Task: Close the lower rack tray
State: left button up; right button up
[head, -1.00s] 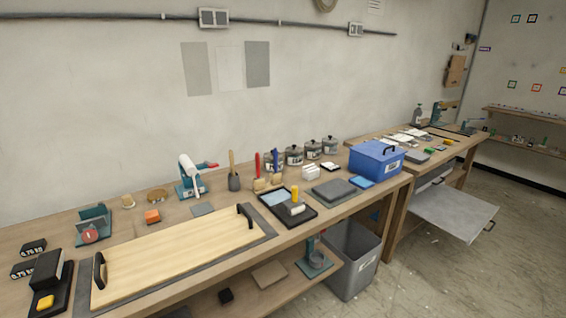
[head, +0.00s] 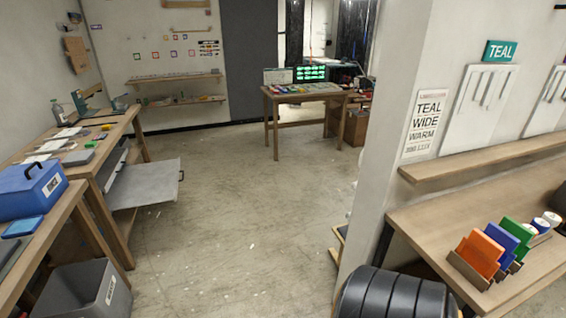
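The lower rack tray (head: 148,186) is a flat grey-white tray under the far left bench. It is pulled out to the right over the floor, with a dark handle (head: 181,171) at its outer end. Another grey tray or drawer front (head: 112,165) sits above it under the bench top and looks pushed in. Neither of my grippers is in view.
Benches line the left wall; a blue box (head: 28,190) and a grey bin (head: 85,292) are nearest. Open floor (head: 235,200) lies ahead. A wall corner (head: 385,150), a right bench (head: 480,215) and black rounded object (head: 395,295) bound the right. A table (head: 305,95) stands behind.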

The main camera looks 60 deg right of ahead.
aim_at(143, 185)
jog(key=z, duration=0.95)
jog(key=u, duration=0.4)
jog(key=i+l+u, duration=0.45)
jog(key=i+l, duration=0.15)
jog(key=i+l+u, duration=0.25)
jog(key=l, duration=0.25)
jog(key=i+l+u, duration=0.2)
jog(key=l, duration=0.25)
jog(key=i+l, duration=0.15)
jog(key=l, duration=0.2)
jog(key=i+l, duration=0.2)
jog(key=l, duration=0.15)
jog(key=i+l, duration=0.15)
jog(key=l, duration=0.25)
jog(key=i+l, duration=0.2)
jog(key=l, duration=0.15)
jog(key=i+l+u, duration=0.1)
jog(key=l, duration=0.25)
jog(key=i+l, duration=0.2)
jog(key=l, duration=0.15)
jog(key=i+l, duration=0.2)
jog(key=l, duration=0.2)
jog(key=i+l, duration=0.15)
jog(key=l, duration=0.2)
